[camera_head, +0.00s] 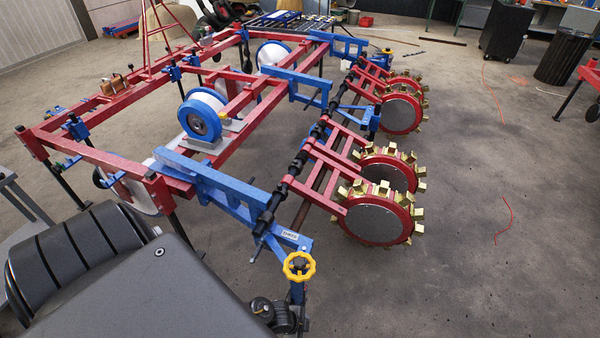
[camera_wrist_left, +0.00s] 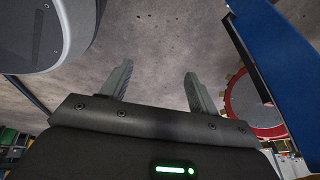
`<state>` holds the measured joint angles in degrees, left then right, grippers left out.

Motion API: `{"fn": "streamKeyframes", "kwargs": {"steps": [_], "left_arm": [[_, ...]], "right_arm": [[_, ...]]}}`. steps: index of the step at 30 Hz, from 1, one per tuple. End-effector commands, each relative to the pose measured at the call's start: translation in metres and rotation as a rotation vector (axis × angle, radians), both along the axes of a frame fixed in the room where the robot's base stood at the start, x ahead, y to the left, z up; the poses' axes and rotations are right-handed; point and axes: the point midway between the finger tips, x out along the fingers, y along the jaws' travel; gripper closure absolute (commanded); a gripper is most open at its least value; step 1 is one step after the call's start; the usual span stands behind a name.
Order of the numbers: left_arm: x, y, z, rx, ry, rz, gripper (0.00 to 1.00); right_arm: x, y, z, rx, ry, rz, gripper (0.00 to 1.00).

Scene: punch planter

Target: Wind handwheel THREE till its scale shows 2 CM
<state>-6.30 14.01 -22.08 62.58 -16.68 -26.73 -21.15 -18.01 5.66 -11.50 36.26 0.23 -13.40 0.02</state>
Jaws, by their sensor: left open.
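A yellow handwheel (camera_head: 299,266) sits on the front end of a blue beam, near the bottom centre of the head view. A small white label (camera_head: 290,234) is on the beam just behind it, too small to read surely. I cannot make out a scale reading. My left gripper (camera_wrist_left: 158,84) is open and empty in the left wrist view, with its two fingers apart over bare floor. The handwheel is not seen in that view. My right gripper is in neither view.
The red and blue planter frame (camera_head: 110,161) fills the left and middle. Spiked punch wheels (camera_head: 378,212) stand at its right side. In the wrist view, a blue beam (camera_wrist_left: 272,60) and a red-rimmed wheel (camera_wrist_left: 250,105) are right of my fingers. The concrete floor at right is mostly clear.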

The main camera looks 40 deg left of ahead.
Motion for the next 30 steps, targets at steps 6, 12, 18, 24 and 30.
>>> {"fn": "streamKeyframes", "kwargs": {"steps": [6, 12, 18, 24, 30], "left_arm": [[0.133, -0.039, 0.150, 0.262, -0.434, -1.320, 0.40], [0.137, 0.028, 0.220, 0.504, -0.510, -2.327, 0.40], [0.127, 0.098, 0.260, 0.534, -0.413, -2.886, 0.40], [0.122, 0.120, 0.272, 0.511, -0.370, -3.044, 0.40], [0.122, 0.120, 0.262, 0.507, -0.370, -3.044, 0.40]], "right_arm": [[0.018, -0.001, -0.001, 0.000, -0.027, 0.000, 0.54], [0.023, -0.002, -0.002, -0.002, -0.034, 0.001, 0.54], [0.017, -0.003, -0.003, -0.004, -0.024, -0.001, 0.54], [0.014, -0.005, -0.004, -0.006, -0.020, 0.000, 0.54], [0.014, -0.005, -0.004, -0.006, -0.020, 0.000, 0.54]]}}
